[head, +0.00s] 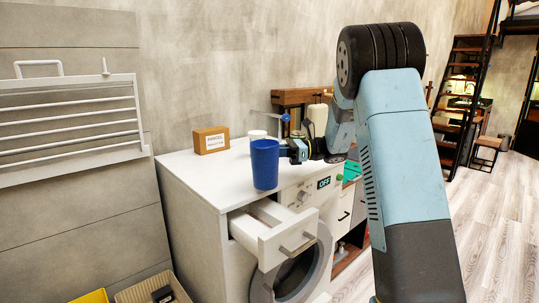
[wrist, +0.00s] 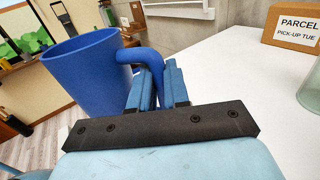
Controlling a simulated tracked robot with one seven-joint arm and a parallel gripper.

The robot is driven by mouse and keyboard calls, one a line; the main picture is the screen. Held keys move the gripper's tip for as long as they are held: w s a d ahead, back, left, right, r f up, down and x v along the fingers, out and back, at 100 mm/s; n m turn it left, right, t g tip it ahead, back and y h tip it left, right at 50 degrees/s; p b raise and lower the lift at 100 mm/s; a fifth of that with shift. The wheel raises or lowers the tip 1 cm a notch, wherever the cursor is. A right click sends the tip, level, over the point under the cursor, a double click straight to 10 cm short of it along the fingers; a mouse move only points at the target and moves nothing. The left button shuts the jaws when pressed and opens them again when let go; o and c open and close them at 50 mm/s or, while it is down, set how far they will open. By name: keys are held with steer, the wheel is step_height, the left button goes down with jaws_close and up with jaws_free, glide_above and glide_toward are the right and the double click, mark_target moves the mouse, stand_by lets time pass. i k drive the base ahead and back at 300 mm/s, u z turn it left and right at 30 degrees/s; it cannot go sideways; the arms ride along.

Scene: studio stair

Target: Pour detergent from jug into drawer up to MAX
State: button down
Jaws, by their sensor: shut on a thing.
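A blue jug (head: 265,165) is upright in the head view, near the front edge of the white washing machine top. My gripper (head: 291,151) is shut on its handle, on the right side of the jug. The wrist view shows the blue jug (wrist: 92,75) and the fingers (wrist: 160,88) closed around its handle. The detergent drawer (head: 285,235) is pulled out of the machine's front, below and slightly right of the jug. The jug's contents, the MAX mark and most of the drawer's inside are hidden.
A parcel box (head: 211,140) stands at the back of the white top (head: 200,172), with a pale container (head: 257,135) behind the jug. A drying rack (head: 70,120) hangs on the left wall. A basket (head: 150,291) is on the floor at lower left.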

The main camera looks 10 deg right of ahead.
mark_target(274, 234)
steer(key=k, duration=1.15)
